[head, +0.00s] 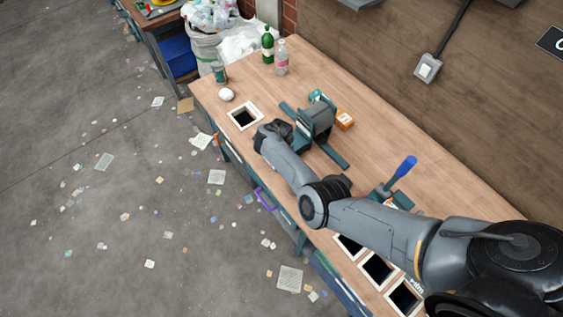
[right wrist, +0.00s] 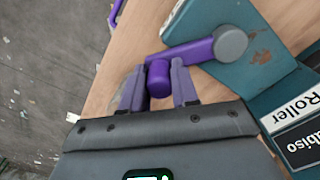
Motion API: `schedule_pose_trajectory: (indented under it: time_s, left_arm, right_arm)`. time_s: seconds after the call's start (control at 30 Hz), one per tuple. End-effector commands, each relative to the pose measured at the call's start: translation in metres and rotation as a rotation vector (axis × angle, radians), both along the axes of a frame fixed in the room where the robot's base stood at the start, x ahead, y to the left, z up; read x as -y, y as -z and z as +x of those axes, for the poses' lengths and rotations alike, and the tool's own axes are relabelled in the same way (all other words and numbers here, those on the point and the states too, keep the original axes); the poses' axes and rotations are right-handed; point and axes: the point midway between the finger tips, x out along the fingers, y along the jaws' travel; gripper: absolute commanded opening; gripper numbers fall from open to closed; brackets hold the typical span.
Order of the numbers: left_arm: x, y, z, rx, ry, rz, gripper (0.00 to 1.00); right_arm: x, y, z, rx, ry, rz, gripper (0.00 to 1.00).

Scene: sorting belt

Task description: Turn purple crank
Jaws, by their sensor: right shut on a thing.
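The purple crank (right wrist: 192,52) shows in the right wrist view. Its arm runs from a grey round hub (right wrist: 230,42) on a teal machine (right wrist: 195,20) to a purple knob. My right gripper (right wrist: 158,72) has one finger on each side of the knob and is shut on it. In the head view my right gripper (head: 280,130) is a dark shape at the near side of the teal and grey roller machine (head: 316,118). The crank is hidden there behind the gripper and arm. My left gripper is not in view.
The bench (head: 345,155) has a square hole (head: 244,117) left of the machine and several along its front edge. A green bottle (head: 268,45) and a clear bottle (head: 281,58) stand farther back. A blue-handled lever (head: 405,166) rises to the right.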

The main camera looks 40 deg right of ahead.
Motion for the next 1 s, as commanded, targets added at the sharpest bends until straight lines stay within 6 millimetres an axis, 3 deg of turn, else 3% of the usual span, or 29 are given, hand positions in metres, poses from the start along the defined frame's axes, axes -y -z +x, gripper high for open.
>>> schedule_pose_trajectory:
  time_s: [0.67,0.7,0.83,1.0]
  left_arm:
    - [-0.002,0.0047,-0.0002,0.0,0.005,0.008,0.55]
    - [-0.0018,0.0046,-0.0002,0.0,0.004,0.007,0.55]
    - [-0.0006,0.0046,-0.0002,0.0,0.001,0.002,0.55]
    - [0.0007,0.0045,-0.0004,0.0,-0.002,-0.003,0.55]
  right_arm:
    - [-0.0036,0.0004,0.0031,0.0,0.061,0.001,0.0]
    - [-0.0036,0.0004,0.0031,0.0,0.061,0.001,0.35]
    - [-0.0035,0.0004,0.0031,0.0,0.06,0.0,0.55]
    - [-0.0032,0.0002,0.0033,0.001,0.06,0.0,0.55]
